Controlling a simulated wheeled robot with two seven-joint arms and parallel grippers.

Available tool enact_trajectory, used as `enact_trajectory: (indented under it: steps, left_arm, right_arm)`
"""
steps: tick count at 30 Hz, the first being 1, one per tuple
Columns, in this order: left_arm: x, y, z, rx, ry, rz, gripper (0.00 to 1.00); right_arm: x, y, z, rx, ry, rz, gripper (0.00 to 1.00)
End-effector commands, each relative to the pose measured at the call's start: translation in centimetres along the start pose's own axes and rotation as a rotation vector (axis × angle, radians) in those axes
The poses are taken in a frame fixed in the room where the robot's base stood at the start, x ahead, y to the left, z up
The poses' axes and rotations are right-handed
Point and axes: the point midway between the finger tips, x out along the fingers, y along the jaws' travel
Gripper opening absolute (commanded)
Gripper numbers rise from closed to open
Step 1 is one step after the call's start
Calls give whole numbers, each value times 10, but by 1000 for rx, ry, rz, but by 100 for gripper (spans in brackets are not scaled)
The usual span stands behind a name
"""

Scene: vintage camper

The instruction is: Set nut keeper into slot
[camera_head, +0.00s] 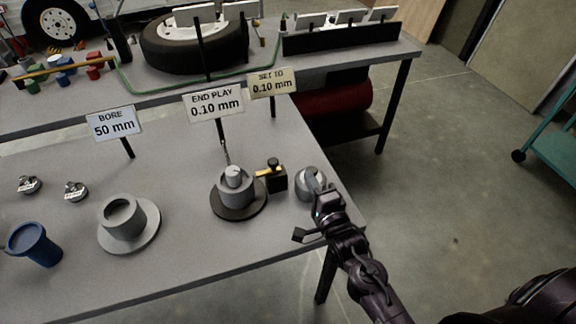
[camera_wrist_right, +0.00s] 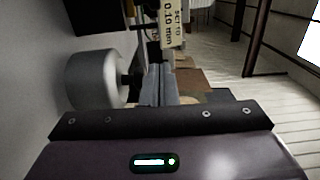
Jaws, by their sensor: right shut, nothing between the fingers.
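My right gripper (camera_head: 315,186) is at the right end of the bench top, with its fingertips over or in front of a round grey metal piece (camera_head: 303,188). In the right wrist view my fingers (camera_wrist_right: 158,84) are together and hold nothing, and a grey cylinder (camera_wrist_right: 92,80) with a dark stub lies just left of them. A grey stepped hub (camera_head: 236,194) stands on a dark round base (camera_head: 226,212), left of the gripper. No piece can be surely told as the nut keeper, and no slot shows clearly. My left gripper is not in view.
A black block with a yellow strip (camera_head: 277,181) stands between hub and gripper. A grey flanged cup (camera_head: 143,231) and a blue cup (camera_head: 45,251) stand left. Sign posts rise behind, including "END PLAY" (camera_head: 214,104). The bench front is clear; its right edge is near the gripper.

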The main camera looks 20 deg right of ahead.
Motion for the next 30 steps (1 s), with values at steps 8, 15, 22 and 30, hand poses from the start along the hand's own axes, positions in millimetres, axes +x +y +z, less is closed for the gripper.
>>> enact_trajectory:
  steps: [8,15,22,30]
  left_arm:
    - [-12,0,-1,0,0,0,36]
    - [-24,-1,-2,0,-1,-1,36]
    - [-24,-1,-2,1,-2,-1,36]
    - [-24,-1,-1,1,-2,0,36]
  right_arm:
    - [57,-3,0,-1,-1,-2,0]
    - [60,-2,33,2,-2,1,0]
    - [62,0,39,-1,0,1,0]
    - [61,0,41,1,-1,0,0]
